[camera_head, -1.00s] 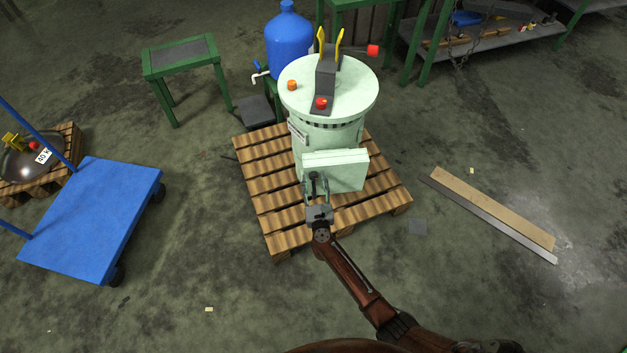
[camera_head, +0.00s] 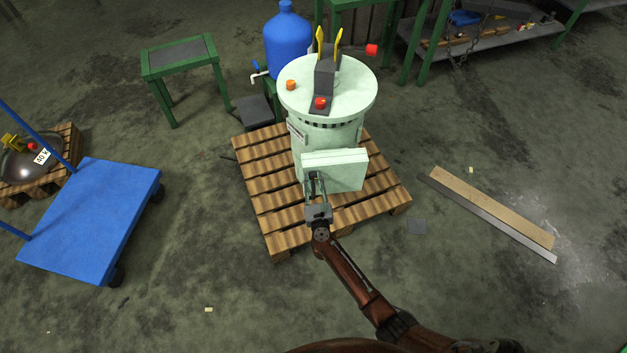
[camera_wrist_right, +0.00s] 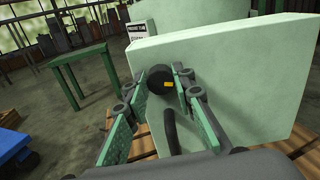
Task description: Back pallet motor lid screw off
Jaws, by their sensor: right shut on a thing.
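The pale green motor (camera_head: 330,137) stands upright on the wooden pallet (camera_head: 262,203). Its square lid box (camera_head: 343,170) faces me at the front. My right gripper (camera_head: 316,177) is at the lid's lower left. In the wrist view, its green-padded fingers (camera_wrist_right: 170,78) are shut on the screw, one on each side. Whether the screw is still seated in the lid cannot be told. My left gripper is not in view.
A blue cart (camera_head: 95,215) stands at the left. A green table (camera_head: 180,57) and a blue tank (camera_head: 288,45) stand behind the pallet. Planks (camera_head: 495,205) lie on the floor at the right. The floor in front of the pallet is largely clear.

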